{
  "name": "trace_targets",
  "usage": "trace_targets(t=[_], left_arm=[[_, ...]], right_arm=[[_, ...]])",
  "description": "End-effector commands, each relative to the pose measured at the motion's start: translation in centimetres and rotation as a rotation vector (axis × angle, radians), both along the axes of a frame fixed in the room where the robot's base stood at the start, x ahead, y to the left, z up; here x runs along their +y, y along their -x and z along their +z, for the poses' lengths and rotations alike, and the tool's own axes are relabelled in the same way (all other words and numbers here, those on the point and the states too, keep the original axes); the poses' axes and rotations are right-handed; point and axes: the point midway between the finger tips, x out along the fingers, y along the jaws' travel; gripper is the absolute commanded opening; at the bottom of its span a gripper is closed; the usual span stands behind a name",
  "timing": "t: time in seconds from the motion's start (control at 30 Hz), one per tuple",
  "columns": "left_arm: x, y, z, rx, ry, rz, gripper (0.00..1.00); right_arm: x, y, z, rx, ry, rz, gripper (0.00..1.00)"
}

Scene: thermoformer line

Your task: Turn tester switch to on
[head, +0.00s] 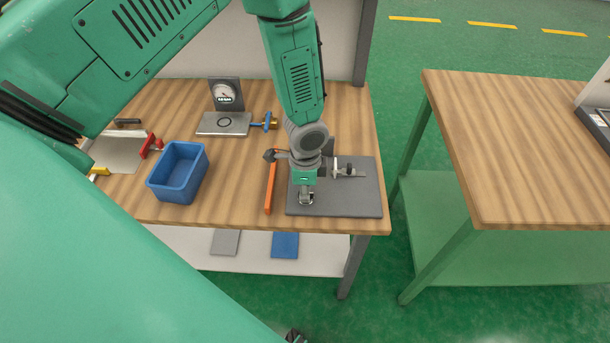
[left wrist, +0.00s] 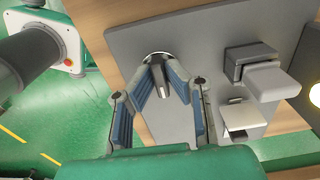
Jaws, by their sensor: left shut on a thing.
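My left gripper (head: 306,190) points down over the left part of a dark grey panel (head: 350,200) on the wooden bench. In the left wrist view its blue-padded fingers (left wrist: 161,82) are closed in on a small metal switch lever (left wrist: 157,74), which rises from a round collar in the panel (left wrist: 200,35). The fingers partly hide the lever. I cannot read any on or off marking. My right gripper is not visible.
An orange bar (head: 271,185) lies just left of the panel. A blue bin (head: 178,172) and a dial gauge (head: 224,93) stand further left. Grey blocks (left wrist: 248,60) rise from the panel beside the gripper. A second wooden table (head: 510,140) stands right, across a floor gap.

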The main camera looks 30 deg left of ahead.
Motion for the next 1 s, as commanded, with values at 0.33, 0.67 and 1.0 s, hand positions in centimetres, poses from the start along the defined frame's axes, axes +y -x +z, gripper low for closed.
trace_targets(t=[0.33, 0.67, 1.0], left_arm=[[-0.3, -0.6, 0.1, -0.015, 0.007, -0.006, 0.00], [-0.2, -0.1, 0.1, -0.008, 0.003, -0.004, 0.31], [-0.2, -0.3, 4.0, -0.010, 0.005, -0.002, 0.31]], right_arm=[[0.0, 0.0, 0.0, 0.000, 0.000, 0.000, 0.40], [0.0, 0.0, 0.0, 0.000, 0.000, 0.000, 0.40], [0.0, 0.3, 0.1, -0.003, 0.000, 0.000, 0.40]])
